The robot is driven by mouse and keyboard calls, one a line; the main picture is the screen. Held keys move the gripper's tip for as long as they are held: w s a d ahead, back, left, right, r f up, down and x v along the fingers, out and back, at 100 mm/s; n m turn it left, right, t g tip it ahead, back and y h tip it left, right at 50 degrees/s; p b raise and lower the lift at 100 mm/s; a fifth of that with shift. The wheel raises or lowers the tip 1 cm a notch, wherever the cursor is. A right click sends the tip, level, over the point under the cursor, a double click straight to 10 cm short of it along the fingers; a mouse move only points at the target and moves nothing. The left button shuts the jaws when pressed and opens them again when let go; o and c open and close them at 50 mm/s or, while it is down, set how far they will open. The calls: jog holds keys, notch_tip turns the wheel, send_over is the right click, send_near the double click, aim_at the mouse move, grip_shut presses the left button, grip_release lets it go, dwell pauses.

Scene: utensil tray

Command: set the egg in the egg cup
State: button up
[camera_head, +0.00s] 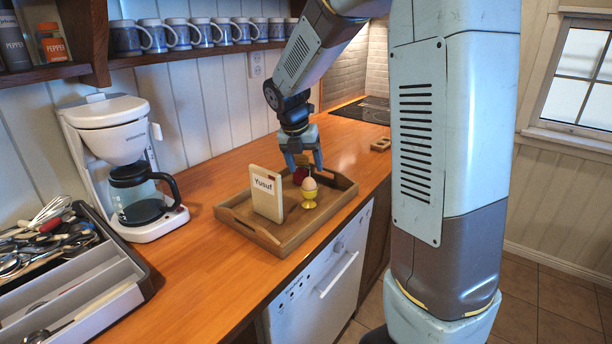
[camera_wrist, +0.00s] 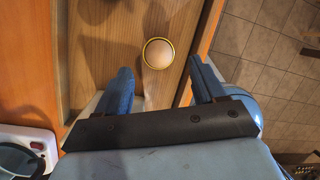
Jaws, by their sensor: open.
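A pale egg (camera_head: 309,184) sits upright in a yellow egg cup (camera_head: 309,199) on the wooden tray (camera_head: 247,233). In the wrist view the egg (camera_wrist: 158,53) shows from above, ringed by the thin yellow rim of the cup. My gripper (camera_head: 304,164) hangs above the tray, just up and behind the egg. In the wrist view its two blue fingers (camera_wrist: 157,84) are spread apart, with nothing between them. The egg lies beyond the fingertips and no finger touches it.
A card block reading "Yusuf" (camera_head: 267,194) stands on the tray, with a dark red thing (camera_head: 300,175) behind. A coffee maker (camera_head: 122,165) and cutlery tray (camera_head: 75,290) are at left. Mugs (camera_head: 180,34) line the shelf. Bare counter lies between coffee maker and tray.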

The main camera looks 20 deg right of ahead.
jog(key=s+r+m, duration=0.7)
jog(key=s+r, duration=0.1)
jog(key=r, duration=0.3)
jog(key=s+d+m+t+y, duration=0.1)
jog(key=s+m+t, duration=0.3)
jog(key=s+m, duration=1.5)
jog(key=shift+s+m+y, duration=0.35)
jog(key=shift+m+y, duration=0.55)
jog(key=shift+m, duration=1.1)
